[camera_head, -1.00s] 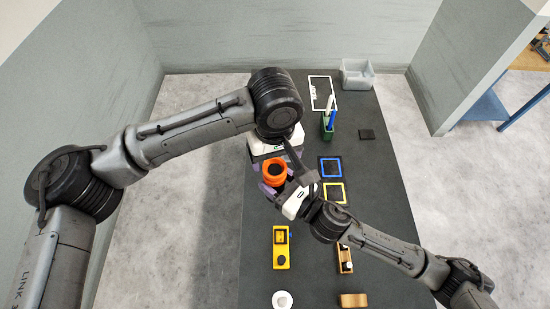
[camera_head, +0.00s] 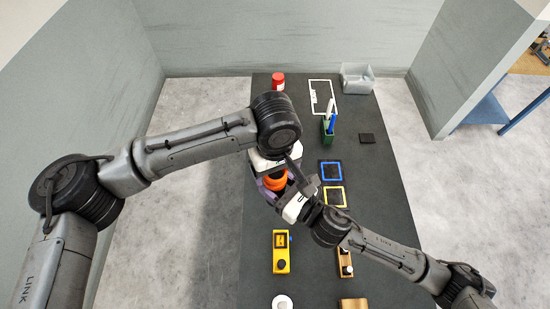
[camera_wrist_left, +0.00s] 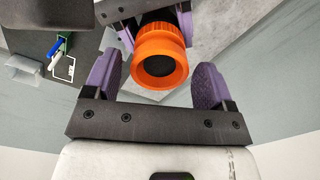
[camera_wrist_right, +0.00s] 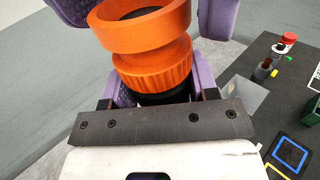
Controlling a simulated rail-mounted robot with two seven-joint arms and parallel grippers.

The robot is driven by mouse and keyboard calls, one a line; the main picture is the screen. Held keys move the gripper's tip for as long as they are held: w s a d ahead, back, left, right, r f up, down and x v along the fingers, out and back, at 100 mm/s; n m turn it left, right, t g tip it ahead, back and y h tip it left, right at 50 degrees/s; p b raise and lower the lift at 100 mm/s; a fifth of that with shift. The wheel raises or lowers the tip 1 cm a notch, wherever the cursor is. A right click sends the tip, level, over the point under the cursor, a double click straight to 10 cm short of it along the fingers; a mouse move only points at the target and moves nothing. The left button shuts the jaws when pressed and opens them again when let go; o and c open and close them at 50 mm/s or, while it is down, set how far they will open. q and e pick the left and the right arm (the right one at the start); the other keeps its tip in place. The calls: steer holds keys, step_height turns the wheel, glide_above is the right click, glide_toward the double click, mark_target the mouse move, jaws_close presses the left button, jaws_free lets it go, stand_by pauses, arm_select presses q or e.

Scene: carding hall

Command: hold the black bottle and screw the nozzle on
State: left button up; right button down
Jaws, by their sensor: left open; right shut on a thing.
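My right gripper (camera_wrist_right: 165,92) is shut on the black bottle (camera_wrist_right: 178,96). Only a dark strip of the bottle shows below the orange part. The orange nozzle (camera_wrist_right: 152,62) has a ribbed collar and a wide rim, and sits in line above the bottle; I cannot tell how far it is threaded. It also shows in the head view (camera_head: 277,181), partly covered by my left wrist. My left gripper (camera_wrist_left: 160,82) is open, its purple fingers on either side of the nozzle with visible gaps in the left wrist view.
The dark table (camera_head: 330,225) holds a blue-framed square (camera_head: 331,171), a yellow-framed square (camera_head: 335,196), a green pen holder (camera_head: 328,128), a grey bin (camera_head: 357,78), a red-topped item (camera_head: 278,81) and a yellow block (camera_head: 281,252). The table's right side is mostly clear.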

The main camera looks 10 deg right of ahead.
mark_target(275, 189)
arm_select(q)
steer(key=shift+f, duration=1.5)
steer(key=c, duration=0.9)
steer(key=m, duration=0.3)
steer(key=o, duration=0.9)
steer(key=shift+o, duration=0.4)
steer(key=shift+d, duration=0.15)
